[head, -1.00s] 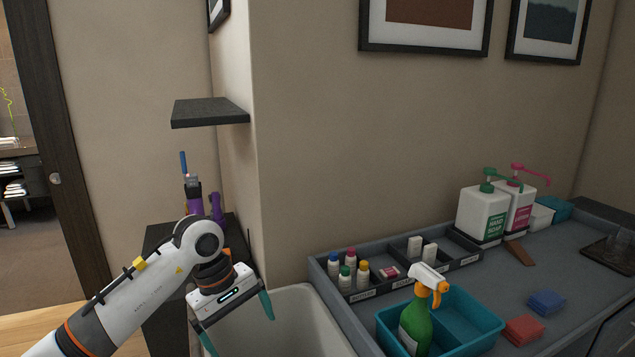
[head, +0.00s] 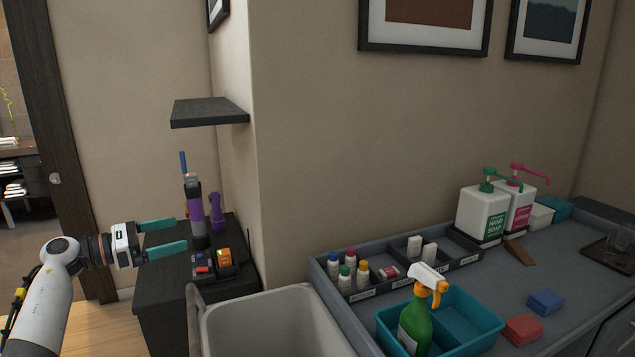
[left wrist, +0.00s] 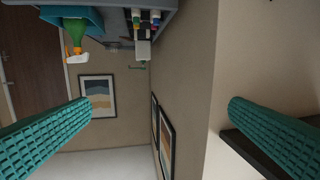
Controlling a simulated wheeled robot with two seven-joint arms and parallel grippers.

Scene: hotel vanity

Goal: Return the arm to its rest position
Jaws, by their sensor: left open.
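My left arm (head: 48,300) comes in at the lower left of the head view. Its gripper (head: 186,236) is open and empty, with its two teal fingers pointing right, in front of the dark cabinet. The fingers look apart from the purple vacuum-like device (head: 196,215) on that cabinet, though the exact depth gap is hard to tell. In the left wrist view the teal fingers (left wrist: 150,135) are spread wide at both sides with nothing between them. My right gripper is not in view.
A grey bin (head: 275,318) stands beside the dark cabinet (head: 165,310). On the counter are a teal caddy (head: 470,318) with a green spray bottle (head: 415,325), a tray of small bottles (head: 375,293) and pump dispensers (head: 482,213). A dark shelf (head: 210,112) juts from the wall.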

